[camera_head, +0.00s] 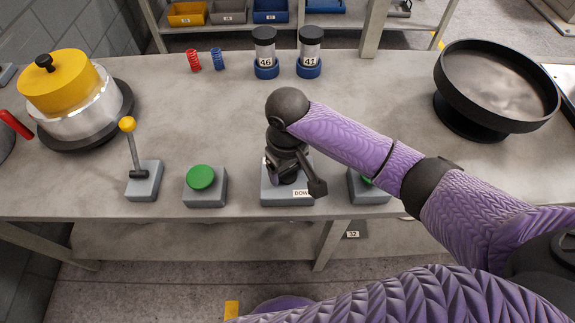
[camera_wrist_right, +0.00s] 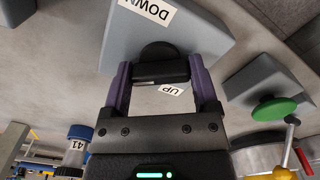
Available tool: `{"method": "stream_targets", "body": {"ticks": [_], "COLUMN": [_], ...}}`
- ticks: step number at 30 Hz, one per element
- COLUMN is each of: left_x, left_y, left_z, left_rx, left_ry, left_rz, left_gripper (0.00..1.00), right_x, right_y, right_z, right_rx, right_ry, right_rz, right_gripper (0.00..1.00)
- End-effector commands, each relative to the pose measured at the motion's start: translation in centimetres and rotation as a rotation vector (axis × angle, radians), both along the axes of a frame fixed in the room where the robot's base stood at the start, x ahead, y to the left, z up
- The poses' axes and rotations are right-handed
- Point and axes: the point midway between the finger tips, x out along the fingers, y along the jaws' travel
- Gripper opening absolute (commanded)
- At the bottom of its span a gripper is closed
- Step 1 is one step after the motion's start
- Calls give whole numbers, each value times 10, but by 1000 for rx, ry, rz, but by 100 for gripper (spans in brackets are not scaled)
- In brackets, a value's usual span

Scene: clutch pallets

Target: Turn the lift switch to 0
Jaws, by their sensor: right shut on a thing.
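The lift switch is a grey box (camera_head: 270,195) with a black knob (camera_wrist_right: 160,62) on top, at the front middle of the bench. Labels reading DOWN (camera_head: 302,192) and UP (camera_wrist_right: 172,89) show on the box; no 0 mark can be made out. My right gripper (camera_head: 284,172) points down onto the switch and hides most of its top in the head view. In the right wrist view the purple fingers (camera_wrist_right: 162,78) are shut on the black knob, one on each side. My left gripper is not in view.
A green button box (camera_head: 205,186) and a yellow-tipped lever box (camera_head: 144,180) stand left of the switch. Another green button box (camera_head: 367,190) stands close right, partly behind my arm. Two labelled canisters (camera_head: 264,50) (camera_head: 310,50) and a black round dish (camera_head: 497,88) stand farther back.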

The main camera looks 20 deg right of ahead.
Motion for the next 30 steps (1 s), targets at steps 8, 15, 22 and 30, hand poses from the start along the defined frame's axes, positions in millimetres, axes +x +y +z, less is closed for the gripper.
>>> {"method": "stream_targets", "body": {"ticks": [8,15,22,30], "left_x": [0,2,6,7], "left_y": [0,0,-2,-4], "left_z": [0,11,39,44], "left_rx": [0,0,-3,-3], "left_ry": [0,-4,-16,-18], "left_rz": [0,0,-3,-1], "left_gripper": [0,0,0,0], "right_x": [0,1,1,0], "right_y": [0,0,0,0], "right_z": [0,20,80,100], "right_rx": [-1,0,2,0], "right_ry": [-1,-3,-6,-1], "right_rz": [3,4,4,3], "right_gripper": [100,100,100,100]}}
